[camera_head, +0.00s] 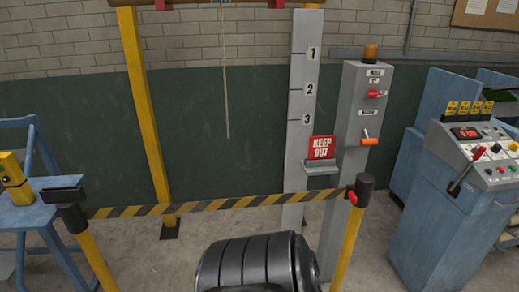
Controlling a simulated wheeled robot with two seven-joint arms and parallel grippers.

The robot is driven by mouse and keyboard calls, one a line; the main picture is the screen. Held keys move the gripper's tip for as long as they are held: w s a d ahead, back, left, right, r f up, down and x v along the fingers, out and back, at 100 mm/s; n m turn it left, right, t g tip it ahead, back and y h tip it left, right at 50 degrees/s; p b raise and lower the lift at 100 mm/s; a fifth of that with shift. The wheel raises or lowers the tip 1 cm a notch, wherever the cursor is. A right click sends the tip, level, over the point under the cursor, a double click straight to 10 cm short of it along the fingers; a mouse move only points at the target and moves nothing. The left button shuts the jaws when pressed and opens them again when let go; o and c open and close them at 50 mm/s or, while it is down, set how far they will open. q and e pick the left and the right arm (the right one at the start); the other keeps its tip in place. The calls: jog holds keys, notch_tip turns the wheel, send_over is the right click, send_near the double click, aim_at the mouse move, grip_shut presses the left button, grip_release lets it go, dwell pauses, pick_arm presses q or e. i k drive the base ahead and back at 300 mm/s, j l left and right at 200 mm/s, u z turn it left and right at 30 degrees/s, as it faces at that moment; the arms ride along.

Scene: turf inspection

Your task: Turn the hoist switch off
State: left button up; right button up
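A tall grey switch post (350,165) stands right of centre behind the barrier tape. It carries a lever with an orange handle (369,140), sticking out toward the front right. Higher up is a red knob or button (375,93). Small labels sit by both, too small to read surely, so I cannot tell which one is the hoist switch or how it is set. An amber lamp (370,53) tops the post; I cannot tell if it is lit. Neither of my grippers is in view.
Black-yellow tape (225,203) spans two barrier posts in front of the switch post. A red KEEP OUT sign (321,148) stands by a numbered grey board (299,90). A blue control console (450,200) is right; a blue table (30,212) is left. A rope (226,100) hangs behind.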

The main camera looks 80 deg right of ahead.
aim_at(372, 93)
jog(key=z, duration=3.45)
